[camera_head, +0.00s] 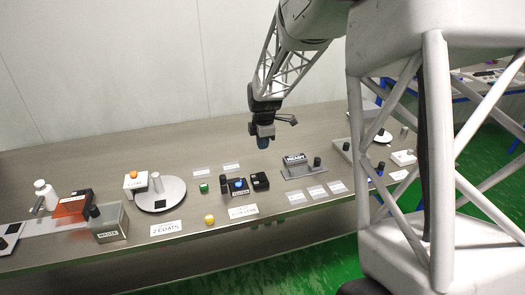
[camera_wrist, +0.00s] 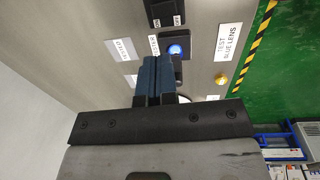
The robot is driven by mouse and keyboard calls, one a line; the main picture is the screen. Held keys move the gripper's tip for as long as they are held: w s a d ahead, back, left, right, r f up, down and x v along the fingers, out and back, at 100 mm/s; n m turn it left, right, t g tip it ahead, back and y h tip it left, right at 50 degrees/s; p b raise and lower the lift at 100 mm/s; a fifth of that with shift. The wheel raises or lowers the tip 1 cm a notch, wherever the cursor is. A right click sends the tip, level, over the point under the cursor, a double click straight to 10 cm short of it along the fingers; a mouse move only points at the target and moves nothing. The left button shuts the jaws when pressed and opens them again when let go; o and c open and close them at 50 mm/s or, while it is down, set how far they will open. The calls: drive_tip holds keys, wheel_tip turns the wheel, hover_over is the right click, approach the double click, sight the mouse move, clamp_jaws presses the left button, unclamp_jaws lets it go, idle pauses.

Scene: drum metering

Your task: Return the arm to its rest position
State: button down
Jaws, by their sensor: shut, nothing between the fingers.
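My gripper (camera_head: 262,140) hangs above the bench (camera_head: 290,120) in the head view, pointing down and clear of the objects below it. In the wrist view my gripper (camera_wrist: 155,62) has its two blue fingers side by side, shut with nothing held. A device with a lit blue lens (camera_head: 239,184) stands below and to the left in the head view; the blue lens also shows in the wrist view (camera_wrist: 175,49), just beyond the fingertips.
A black block (camera_head: 260,181) stands beside the lens device. A white turntable (camera_head: 160,194), an orange-sided unit (camera_head: 71,206) and a grey waste bin (camera_head: 109,224) are at left. A "READY" box (camera_head: 294,160) stands at right. A yellow ball (camera_head: 210,219) sits near the front edge. Space above the bench is free.

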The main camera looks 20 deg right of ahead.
drive_tip(key=shift+r, duration=0.3)
drive_tip(key=s+a+r+m, duration=0.2)
drive_tip(key=s+r+m, duration=0.3)
drive_tip(key=s, duration=0.5)
drive_tip(key=s+a+r+m, duration=0.2)
drive_tip(key=s+r+m, duration=0.3)
drive_tip(key=s, duration=0.5)
drive_tip(key=s+a+r+m+t, duration=0.1)
drive_tip(key=s+m, duration=0.7)
drive_tip(key=s, duration=1.3)
drive_tip(key=shift+s+a+r+t, duration=0.3)
drive_tip(key=shift+s+a+r, duration=0.1)
drive_tip(key=shift+a+r, duration=0.2)
